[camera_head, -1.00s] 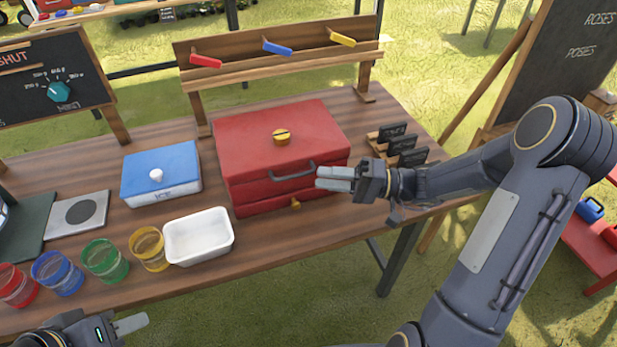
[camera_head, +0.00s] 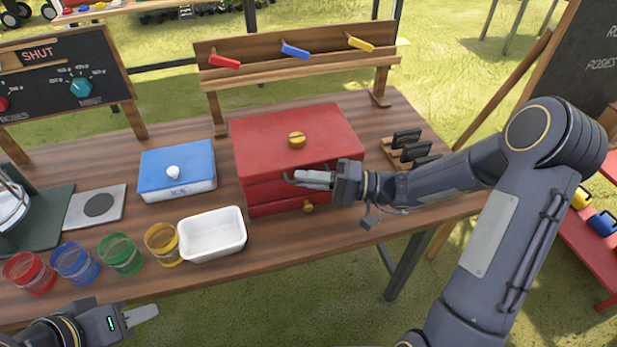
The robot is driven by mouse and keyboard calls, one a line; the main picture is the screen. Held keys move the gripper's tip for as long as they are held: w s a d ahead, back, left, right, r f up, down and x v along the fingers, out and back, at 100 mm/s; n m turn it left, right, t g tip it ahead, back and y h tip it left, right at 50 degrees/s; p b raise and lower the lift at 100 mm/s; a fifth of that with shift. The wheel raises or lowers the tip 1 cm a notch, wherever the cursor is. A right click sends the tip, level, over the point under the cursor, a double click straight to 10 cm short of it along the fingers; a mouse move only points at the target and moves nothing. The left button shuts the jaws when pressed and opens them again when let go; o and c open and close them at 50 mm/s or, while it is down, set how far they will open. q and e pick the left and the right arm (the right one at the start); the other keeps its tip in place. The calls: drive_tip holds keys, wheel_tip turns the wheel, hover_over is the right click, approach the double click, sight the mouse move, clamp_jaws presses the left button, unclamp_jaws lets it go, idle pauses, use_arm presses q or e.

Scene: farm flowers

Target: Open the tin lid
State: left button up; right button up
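The red tin (camera_head: 290,145) stands on the wooden table with its lid down. A yellow knob (camera_head: 297,140) sits on top and a smaller yellow knob (camera_head: 308,208) is low on its front. My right gripper (camera_head: 308,179) is at the front of the tin, with its fingers pointing left over the dark handle (camera_head: 289,179). Most of the handle is hidden behind the fingers, and I cannot tell whether they grip it. My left gripper (camera_head: 142,314) is low at the left, in front of the table, away from the tin; its finger gap is not clear.
A blue box (camera_head: 178,172) with a white knob and a white tray (camera_head: 212,236) stand left of the tin. Several coloured glasses (camera_head: 120,255) line the front edge. Dark card holders (camera_head: 410,148) stand right. A peg rack (camera_head: 300,68) stands behind.

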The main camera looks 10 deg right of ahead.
clamp_jaws()
